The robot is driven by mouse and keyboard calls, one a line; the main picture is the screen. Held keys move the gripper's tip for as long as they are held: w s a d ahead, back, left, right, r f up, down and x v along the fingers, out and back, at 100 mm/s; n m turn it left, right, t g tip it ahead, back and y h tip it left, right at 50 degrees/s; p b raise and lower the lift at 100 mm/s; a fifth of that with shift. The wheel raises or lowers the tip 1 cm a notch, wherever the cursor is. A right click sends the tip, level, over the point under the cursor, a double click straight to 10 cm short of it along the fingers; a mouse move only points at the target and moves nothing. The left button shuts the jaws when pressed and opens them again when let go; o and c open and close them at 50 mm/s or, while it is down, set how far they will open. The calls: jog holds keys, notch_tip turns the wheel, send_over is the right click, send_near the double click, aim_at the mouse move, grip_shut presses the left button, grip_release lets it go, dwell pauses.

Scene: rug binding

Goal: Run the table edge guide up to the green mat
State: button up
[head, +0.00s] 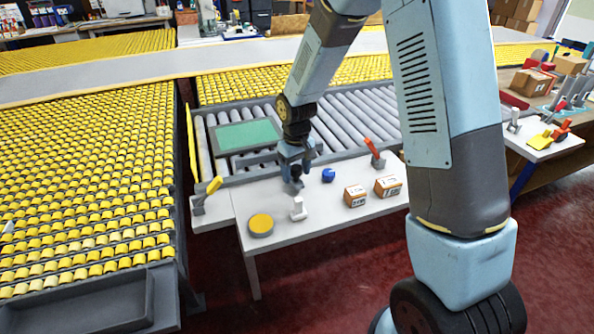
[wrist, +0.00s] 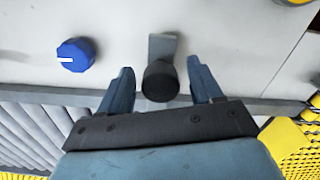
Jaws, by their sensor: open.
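The green mat (head: 247,135) lies flat on the roller bed, left of my arm in the head view. A grey bar (head: 252,160), which looks like the edge guide, runs along the mat's near side; my arm partly hides it. My gripper (head: 294,182) is low over the white table, just in front of the rollers. In the wrist view my gripper (wrist: 160,72) is open, its fingers either side of a dark round knob (wrist: 160,82) on a grey stem (wrist: 163,46). Gaps show beside the knob. I cannot tell whether it joins the guide.
A blue dial (head: 328,175) is close to my gripper's right; it also shows in the wrist view (wrist: 75,55). A yellow disc (head: 261,224), two cartons (head: 355,196) and a red lever (head: 374,150) stand on the table. A yellow-handled lever (head: 208,192) is at left.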

grip_shut()
dwell(0.7)
